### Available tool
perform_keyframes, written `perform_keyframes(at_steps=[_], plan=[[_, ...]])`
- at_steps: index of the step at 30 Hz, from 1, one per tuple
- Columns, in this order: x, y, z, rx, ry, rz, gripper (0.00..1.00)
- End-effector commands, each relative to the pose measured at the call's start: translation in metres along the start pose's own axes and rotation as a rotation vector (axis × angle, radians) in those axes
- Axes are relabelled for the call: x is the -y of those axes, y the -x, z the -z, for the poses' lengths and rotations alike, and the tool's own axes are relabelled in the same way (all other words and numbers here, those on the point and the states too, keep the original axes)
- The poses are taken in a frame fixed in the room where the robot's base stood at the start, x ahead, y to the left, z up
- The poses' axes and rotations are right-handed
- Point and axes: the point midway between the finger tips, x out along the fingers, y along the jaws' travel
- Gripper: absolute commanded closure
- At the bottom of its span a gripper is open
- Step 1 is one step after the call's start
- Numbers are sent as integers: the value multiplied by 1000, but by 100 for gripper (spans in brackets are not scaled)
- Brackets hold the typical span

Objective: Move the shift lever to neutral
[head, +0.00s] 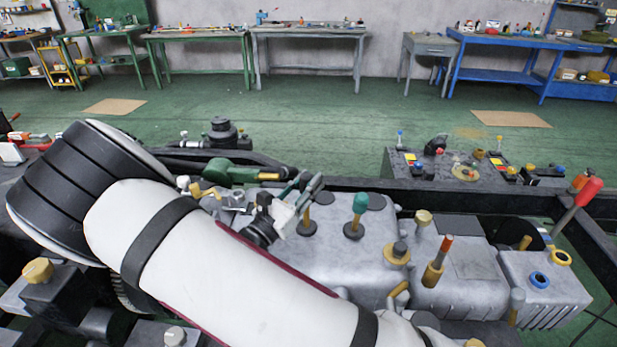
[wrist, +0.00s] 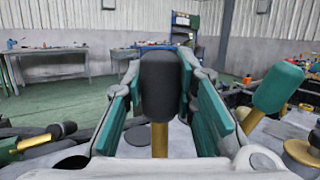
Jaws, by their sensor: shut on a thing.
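A lever with a black knob (wrist: 159,85) and a yellow stem stands upright between the teal pads of my gripper (wrist: 160,68) in the wrist view. The gripper is shut on the knob. In the head view my gripper (head: 303,192) is above the grey gearbox housing (head: 330,258); the lever's yellow stem (head: 308,215) shows below it, and the knob is mostly hidden by the fingers. A second lever, with a teal knob (head: 360,203), stands just to the right; it also shows, tilted, in the wrist view (wrist: 277,88). No label tells which is the shift lever.
A lever with an orange tip (head: 440,255) and a long red-handled lever (head: 583,200) stand further right. A dark chassis rail (head: 350,184) runs behind the housing. A control panel (head: 465,170) lies beyond it. Workbenches line the far wall.

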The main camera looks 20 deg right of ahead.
Motion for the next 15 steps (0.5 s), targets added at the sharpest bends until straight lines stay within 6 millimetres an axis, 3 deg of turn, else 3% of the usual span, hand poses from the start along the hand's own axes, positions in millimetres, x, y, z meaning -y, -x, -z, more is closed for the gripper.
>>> perform_keyframes(at_steps=[12, 13, 15], plan=[[4, 6, -2, 47, -30, 8, 100], [4, 6, -2, 47, -30, 8, 73], [4, 6, -2, 47, -30, 8, 57]])
